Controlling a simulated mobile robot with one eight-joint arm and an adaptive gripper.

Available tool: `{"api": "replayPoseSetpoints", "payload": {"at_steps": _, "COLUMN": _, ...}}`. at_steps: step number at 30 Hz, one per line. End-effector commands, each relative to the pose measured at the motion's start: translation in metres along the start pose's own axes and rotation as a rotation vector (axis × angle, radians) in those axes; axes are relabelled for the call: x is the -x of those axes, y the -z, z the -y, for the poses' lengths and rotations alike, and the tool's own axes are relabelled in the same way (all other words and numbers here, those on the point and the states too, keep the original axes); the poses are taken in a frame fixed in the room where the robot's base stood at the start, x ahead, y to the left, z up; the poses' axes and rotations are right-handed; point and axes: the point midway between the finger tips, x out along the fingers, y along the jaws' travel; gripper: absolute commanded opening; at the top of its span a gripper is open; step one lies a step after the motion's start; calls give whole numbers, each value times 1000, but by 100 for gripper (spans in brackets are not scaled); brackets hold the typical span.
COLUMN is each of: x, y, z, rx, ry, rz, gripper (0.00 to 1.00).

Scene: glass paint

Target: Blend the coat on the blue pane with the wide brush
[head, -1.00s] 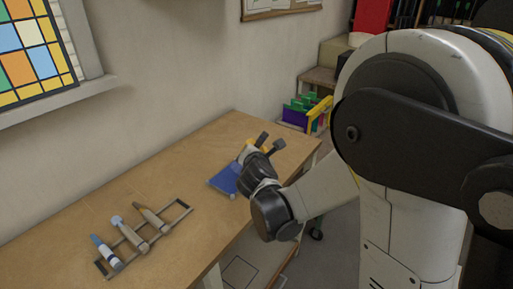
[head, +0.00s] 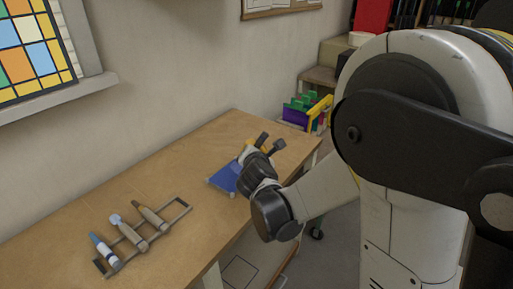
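The blue pane (head: 222,180) lies flat on the wooden table near its right end, partly hidden by my arm. My gripper (head: 268,143) is above the table just beyond the pane, with two dark fingers spread apart. No brush can be made out between the fingers. Several brush-like tools lie on a metal rack (head: 178,218) at the left: one with a blue and white end (head: 103,250), one with a pale round end (head: 128,231), and one tan and grey (head: 150,216). Which is the wide brush I cannot tell.
The wooden table (head: 190,150) has free room between the rack and the pane, and along the wall. A stained-glass window (head: 32,50) hangs at the upper left. A rack of coloured panes (head: 300,112) stands beyond the table's far end.

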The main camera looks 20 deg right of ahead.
Motion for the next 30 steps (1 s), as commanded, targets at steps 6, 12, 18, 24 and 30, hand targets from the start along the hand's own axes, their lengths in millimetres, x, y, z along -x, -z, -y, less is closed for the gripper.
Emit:
{"api": "replayPoseSetpoints", "payload": {"at_steps": 6, "x": -5, "y": -4, "z": 3, "rx": -1, "ry": 2, "rz": 0, "gripper": 0}}
{"api": "replayPoseSetpoints", "payload": {"at_steps": 12, "x": -18, "y": -13, "z": 9, "rx": 0, "ry": 2, "rz": 1, "gripper": 0}}
{"api": "replayPoseSetpoints", "payload": {"at_steps": 18, "x": -25, "y": -18, "z": 11, "rx": 0, "ry": 1, "rz": 1, "gripper": 0}}
{"api": "replayPoseSetpoints", "payload": {"at_steps": 24, "x": -37, "y": -27, "z": 16, "rx": 0, "ry": 2, "rz": 1, "gripper": 0}}
{"api": "replayPoseSetpoints", "payload": {"at_steps": 30, "x": -47, "y": -34, "z": 19, "rx": -1, "ry": 0, "rz": 0, "gripper": 0}}
